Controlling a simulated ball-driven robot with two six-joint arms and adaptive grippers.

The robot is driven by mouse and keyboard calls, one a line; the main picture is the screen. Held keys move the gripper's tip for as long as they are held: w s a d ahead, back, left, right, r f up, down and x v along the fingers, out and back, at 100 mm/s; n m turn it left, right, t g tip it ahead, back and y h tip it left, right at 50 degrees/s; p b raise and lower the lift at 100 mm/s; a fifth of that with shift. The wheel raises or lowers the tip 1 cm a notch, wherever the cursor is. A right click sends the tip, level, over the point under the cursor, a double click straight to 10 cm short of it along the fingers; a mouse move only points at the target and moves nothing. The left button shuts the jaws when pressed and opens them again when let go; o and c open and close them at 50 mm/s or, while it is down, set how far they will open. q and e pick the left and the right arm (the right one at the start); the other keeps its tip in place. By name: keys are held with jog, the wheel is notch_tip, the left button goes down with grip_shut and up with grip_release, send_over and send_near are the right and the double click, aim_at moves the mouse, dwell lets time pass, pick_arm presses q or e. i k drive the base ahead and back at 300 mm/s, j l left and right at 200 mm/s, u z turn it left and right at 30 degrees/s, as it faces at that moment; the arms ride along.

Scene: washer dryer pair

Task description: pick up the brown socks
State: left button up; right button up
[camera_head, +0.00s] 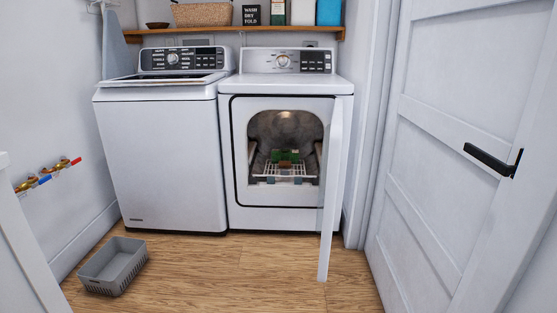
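The dryer (240,215) stands on the right with its door (333,190) swung open toward me. Inside its lit drum is a white wire rack (272,170). On the rack sit a small green item (277,155) and a small brown item (286,165), close together. The brown item may be the brown socks, but it is too small to tell. Neither of my grippers is in view.
A closed-lid washer (160,160) stands left of the dryer. A grey basket (114,266) sits on the wooden floor (215,275) at the front left. The white room door (460,80) with a black handle (490,160) is at the right. Floor before the dryer is clear.

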aim_at(282, 165)
jog(key=i+u, duration=0.45)
jog(key=i, duration=1.05)
jog(key=i+j, duration=0.1)
jog(key=i, duration=0.4)
jog(key=i+j, duration=0.15)
jog(key=i, duration=0.3)
jog(key=i+j+z, duration=0.1)
jog(key=i, duration=0.4)
